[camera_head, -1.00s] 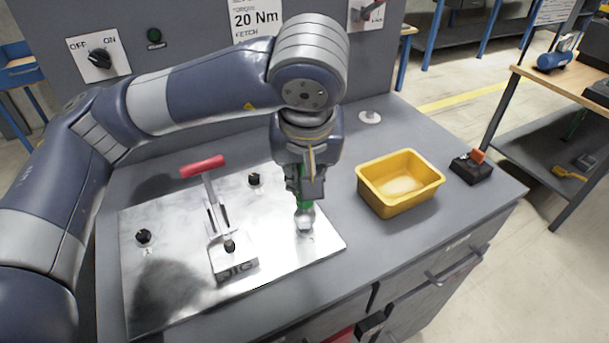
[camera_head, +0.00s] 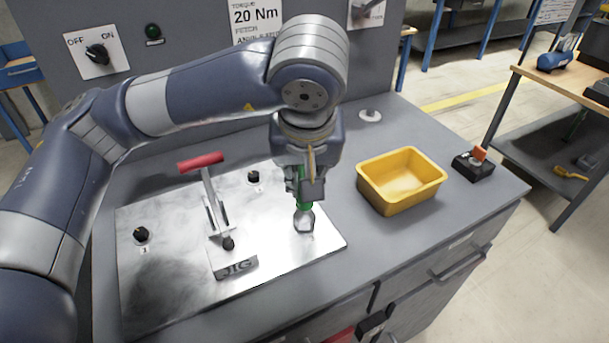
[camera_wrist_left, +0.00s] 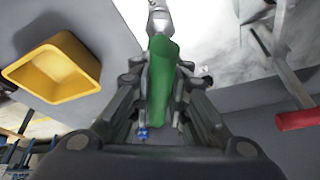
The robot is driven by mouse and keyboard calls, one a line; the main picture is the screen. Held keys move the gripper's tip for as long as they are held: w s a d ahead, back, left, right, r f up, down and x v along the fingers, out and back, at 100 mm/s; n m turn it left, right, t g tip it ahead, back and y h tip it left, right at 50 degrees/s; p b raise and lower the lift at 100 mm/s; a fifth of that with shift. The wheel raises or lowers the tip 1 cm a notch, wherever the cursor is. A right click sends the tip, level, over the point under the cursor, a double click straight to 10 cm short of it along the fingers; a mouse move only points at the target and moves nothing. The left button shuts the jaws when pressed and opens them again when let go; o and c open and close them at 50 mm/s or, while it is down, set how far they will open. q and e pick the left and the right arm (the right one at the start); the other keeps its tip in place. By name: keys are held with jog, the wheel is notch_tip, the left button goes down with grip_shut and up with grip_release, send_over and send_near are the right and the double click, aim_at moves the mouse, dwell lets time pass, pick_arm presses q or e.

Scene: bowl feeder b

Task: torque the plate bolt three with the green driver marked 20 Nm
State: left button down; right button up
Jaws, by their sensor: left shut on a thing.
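My left gripper (camera_head: 304,185) is shut on the green driver (camera_head: 304,203) over the right part of the metal plate (camera_head: 175,285). The driver points down, its silver head (camera_head: 304,221) at the plate; it hides whatever bolt is under it. In the left wrist view the green handle (camera_wrist_left: 160,75) sits between the fingers and its silver shaft (camera_wrist_left: 158,20) runs to the plate. Two dark bolts show on the plate, one at the left (camera_head: 141,234) with a small mark beside it and one at the back (camera_head: 254,177). My right gripper is not in view.
A red-handled toggle clamp (camera_head: 212,205) stands on the plate, left of the driver. A yellow bin (camera_head: 400,203) sits on the bench to the right, with a black block with an orange part (camera_head: 474,165) beyond it. A panel with an OFF/ON switch (camera_head: 97,54) stands behind.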

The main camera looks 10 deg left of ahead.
pick_arm(q)
jog(key=shift+f+b, duration=0.35)
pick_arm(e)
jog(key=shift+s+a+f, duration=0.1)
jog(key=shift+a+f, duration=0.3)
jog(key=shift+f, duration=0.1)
pick_arm(q)
jog(key=shift+f+m+b, duration=0.1)
jog(key=shift+m+b, duration=0.3)
jog(key=shift+b, duration=0.15)
jog(key=shift+m+h+b, duration=0.3)
jog(key=shift+m+h, duration=0.1)
jog(key=shift+m, duration=0.2)
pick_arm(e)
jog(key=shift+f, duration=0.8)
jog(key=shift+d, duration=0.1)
pick_arm(q)
jog(key=shift+m+h+b, duration=0.3)
jog(key=shift+m+b, duration=0.1)
jog(key=shift+m, duration=0.2)
jog(key=shift+m+h+b, duration=0.3)
jog(key=shift+m, duration=0.5)
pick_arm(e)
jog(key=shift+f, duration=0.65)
